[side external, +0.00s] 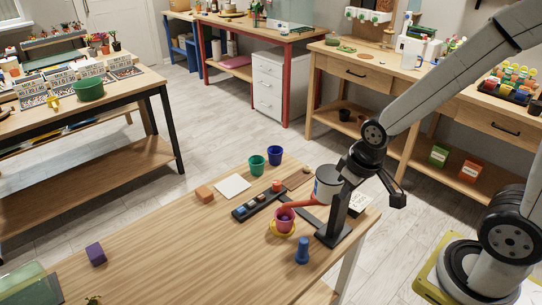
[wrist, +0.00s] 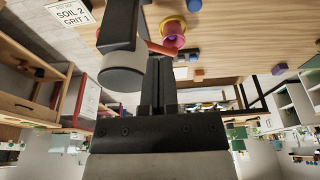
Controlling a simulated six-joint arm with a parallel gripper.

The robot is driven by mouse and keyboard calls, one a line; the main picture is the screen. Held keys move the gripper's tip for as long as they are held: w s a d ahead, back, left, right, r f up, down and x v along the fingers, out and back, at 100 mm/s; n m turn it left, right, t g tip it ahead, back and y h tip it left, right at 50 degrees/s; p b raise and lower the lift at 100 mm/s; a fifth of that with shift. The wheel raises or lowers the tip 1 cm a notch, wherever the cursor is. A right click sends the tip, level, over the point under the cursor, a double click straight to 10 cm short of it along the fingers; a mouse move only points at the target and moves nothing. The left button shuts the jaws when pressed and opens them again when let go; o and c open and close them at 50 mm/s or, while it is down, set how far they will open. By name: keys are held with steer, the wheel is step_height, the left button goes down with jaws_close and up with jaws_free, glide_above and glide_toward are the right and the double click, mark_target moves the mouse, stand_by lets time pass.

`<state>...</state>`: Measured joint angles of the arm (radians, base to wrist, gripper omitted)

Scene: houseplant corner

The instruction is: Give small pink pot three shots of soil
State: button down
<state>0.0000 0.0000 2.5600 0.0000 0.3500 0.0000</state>
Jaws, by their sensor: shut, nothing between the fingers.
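The small pink pot (side external: 285,219) stands upright on a yellow saucer (side external: 272,232) on the wooden table. It also shows in the wrist view (wrist: 172,29). The dispenser, a white-grey drum (side external: 325,186) with a red spout (side external: 304,204), stands on a black post and base; it also shows in the wrist view (wrist: 121,72). The spout reaches over the pot. The pot's contents are too small to tell. My gripper (wrist: 160,62) is shut and empty, close beside the drum and post. Its fingertips are partly hidden in the side view.
A card (wrist: 70,12) reads "SOIL 2 GRIT 1". A dark strip (side external: 258,203) with several coloured pieces lies behind the pot. A blue piece (side external: 302,251) stands in front. Green (side external: 257,165) and blue (side external: 275,155) cups stand at the back.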

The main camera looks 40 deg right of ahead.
stand_by(0.6)
steer(key=m+t+y, duration=0.4)
steer(key=m+y, duration=0.2)
steer(key=m, duration=1.3)
glide_above(263, 196)
step_height(263, 196, down, 9)
steer(key=shift+f, duration=0.2)
steer(key=shift+d+f, duration=0.1)
steer(key=shift+f, duration=0.05)
steer(key=shift+f, duration=4.3)
